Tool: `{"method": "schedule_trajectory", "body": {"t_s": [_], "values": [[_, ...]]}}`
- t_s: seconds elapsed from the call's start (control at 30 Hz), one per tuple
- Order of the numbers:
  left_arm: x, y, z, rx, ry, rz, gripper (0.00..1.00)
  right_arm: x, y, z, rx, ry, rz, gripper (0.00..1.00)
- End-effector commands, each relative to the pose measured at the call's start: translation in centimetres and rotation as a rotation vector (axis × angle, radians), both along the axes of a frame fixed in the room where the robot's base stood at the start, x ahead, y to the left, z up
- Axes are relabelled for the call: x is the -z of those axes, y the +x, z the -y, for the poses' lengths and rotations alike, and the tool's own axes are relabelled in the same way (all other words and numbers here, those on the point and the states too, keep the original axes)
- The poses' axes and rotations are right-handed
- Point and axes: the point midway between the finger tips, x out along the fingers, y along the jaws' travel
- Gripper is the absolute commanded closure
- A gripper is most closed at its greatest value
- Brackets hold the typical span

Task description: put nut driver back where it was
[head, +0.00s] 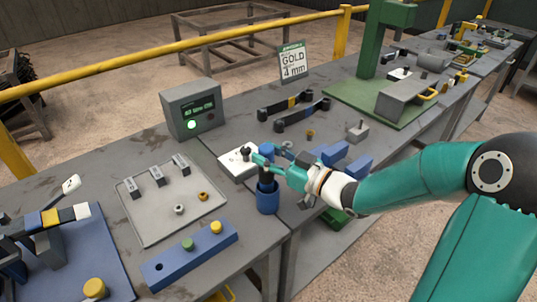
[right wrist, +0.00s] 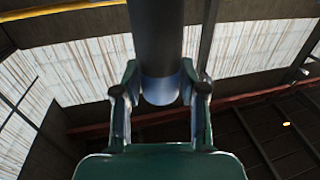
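The nut driver (head: 265,174) is a dark upright tool in the head view. My right gripper (head: 262,160) is around its upper part, reaching in from the right. In the right wrist view the right gripper (right wrist: 160,85) has its two fingers against both sides of a dark cylinder (right wrist: 157,35) with a pale bluish end. A blue cup (head: 268,200) stands directly below the nut driver at the bench edge. The driver's lower end appears at or inside the cup's mouth; its depth is hidden. My left gripper is not in view.
A white block (head: 233,165) with a black knob is close behind the cup. A grey tray (head: 155,215) and a blue bar (head: 190,257) with coloured plugs lie to the left. A grey display box (head: 192,108) stands behind. Blue blocks (head: 335,153) are near my right forearm.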

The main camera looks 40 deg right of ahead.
Motion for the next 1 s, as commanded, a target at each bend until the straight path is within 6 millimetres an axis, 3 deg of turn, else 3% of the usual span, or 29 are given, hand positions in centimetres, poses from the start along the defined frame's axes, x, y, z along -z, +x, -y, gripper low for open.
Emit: {"method": "schedule_trajectory", "body": {"t_s": [0.1,0.53,0.67,1.0], "values": [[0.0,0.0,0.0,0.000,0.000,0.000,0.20,0.0,0.0,0.0,0.000,0.000,0.000,0.38],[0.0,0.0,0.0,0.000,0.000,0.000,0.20,-0.1,-0.5,0.2,0.001,-0.001,0.000,0.38],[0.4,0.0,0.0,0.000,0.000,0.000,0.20,0.0,-2.2,0.8,0.005,-0.002,0.000,0.38],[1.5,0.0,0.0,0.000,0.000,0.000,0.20,-0.1,-8.7,2.9,0.006,-0.002,0.000,0.38]]}}
